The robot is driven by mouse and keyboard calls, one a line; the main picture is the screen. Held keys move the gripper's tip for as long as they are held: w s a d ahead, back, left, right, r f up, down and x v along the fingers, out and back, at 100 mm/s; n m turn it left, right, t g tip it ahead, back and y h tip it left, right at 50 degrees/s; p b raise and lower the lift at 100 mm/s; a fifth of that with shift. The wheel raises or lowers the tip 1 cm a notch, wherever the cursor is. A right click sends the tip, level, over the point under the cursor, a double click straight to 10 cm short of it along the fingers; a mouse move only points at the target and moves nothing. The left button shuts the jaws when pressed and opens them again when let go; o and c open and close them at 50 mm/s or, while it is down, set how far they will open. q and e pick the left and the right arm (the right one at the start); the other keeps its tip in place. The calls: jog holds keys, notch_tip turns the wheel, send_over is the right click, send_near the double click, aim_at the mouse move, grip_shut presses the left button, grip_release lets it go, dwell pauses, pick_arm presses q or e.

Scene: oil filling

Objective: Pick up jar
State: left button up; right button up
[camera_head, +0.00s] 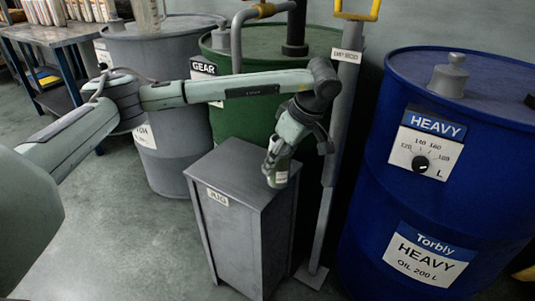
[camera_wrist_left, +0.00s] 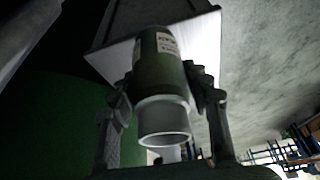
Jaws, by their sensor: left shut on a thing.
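A small jar (camera_head: 278,177), green with a pale label and a pale ring-shaped end, is at the right side of the grey cabinet's top in the head view. In the left wrist view the jar (camera_wrist_left: 160,70) sits between the two fingers, its pale open-looking end toward the camera. My left gripper (camera_head: 281,158) points down and is shut around the jar's sides; its fingers show in the left wrist view (camera_wrist_left: 165,103). I cannot tell whether the jar touches the cabinet top. My right gripper is in neither view.
The grey cabinet (camera_head: 228,180) stands below the jar. A grey post (camera_head: 329,200) with a yellow handle rises just right of it. A blue drum (camera_head: 370,180) is at right; green (camera_head: 228,122) and grey (camera_head: 172,165) drums stand behind. The floor at front left is clear.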

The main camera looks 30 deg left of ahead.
pick_arm(q)
jog(key=d, duration=0.3)
jog(key=s+d, duration=0.1)
jog(key=d, duration=0.1)
jog(key=shift+d, duration=0.4)
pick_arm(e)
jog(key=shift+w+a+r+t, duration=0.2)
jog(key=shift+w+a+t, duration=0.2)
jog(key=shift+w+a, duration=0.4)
pick_arm(q)
jog(key=shift+d, duration=0.1)
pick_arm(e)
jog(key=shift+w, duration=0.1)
